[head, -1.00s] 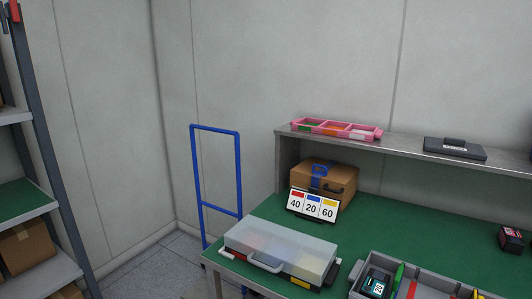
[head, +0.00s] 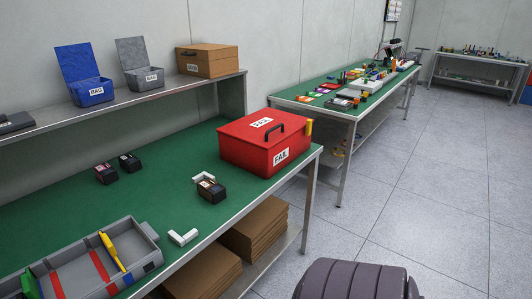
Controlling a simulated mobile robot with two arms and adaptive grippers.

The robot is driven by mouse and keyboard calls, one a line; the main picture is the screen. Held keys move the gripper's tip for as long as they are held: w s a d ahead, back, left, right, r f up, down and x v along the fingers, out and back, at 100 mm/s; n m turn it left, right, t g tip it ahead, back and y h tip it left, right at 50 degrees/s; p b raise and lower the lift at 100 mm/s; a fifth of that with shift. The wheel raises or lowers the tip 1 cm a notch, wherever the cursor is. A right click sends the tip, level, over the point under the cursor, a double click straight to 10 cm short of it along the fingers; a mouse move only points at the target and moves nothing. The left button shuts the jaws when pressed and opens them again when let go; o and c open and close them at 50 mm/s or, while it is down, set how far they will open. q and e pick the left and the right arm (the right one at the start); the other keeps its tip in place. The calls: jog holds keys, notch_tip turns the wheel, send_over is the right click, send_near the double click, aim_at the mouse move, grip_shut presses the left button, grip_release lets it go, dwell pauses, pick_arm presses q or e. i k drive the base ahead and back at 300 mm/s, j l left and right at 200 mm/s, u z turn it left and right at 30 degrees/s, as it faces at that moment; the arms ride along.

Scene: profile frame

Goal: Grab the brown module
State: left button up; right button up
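Several small dark modules lie on the green-topped bench (head: 60,209). One module with a tan and pale label (head: 211,190) lies near the front edge, beside a white L-shaped bracket (head: 203,177). A dark module with a red and white label (head: 105,173) and another black module (head: 130,161) lie further back to the left. I cannot tell for sure which of them is the brown one. Neither of my grippers is in view.
A red FAIL box (head: 263,146) stands at the bench's right end. A grey divided tray (head: 148,231) and a second white bracket (head: 183,237) lie near the front. The shelf above holds a blue bin (head: 94,93), a grey bin (head: 147,77) and a brown case (head: 208,60).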

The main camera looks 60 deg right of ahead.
aim_at(212, 191)
jog(key=z, duration=1.6)
jog(key=u, duration=0.25)
jog(key=i+l+u, duration=0.3)
jog(key=l+u, duration=0.25)
jog(key=i+l+u, duration=0.15)
jog(key=l+u, duration=0.15)
jog(key=l, duration=0.2)
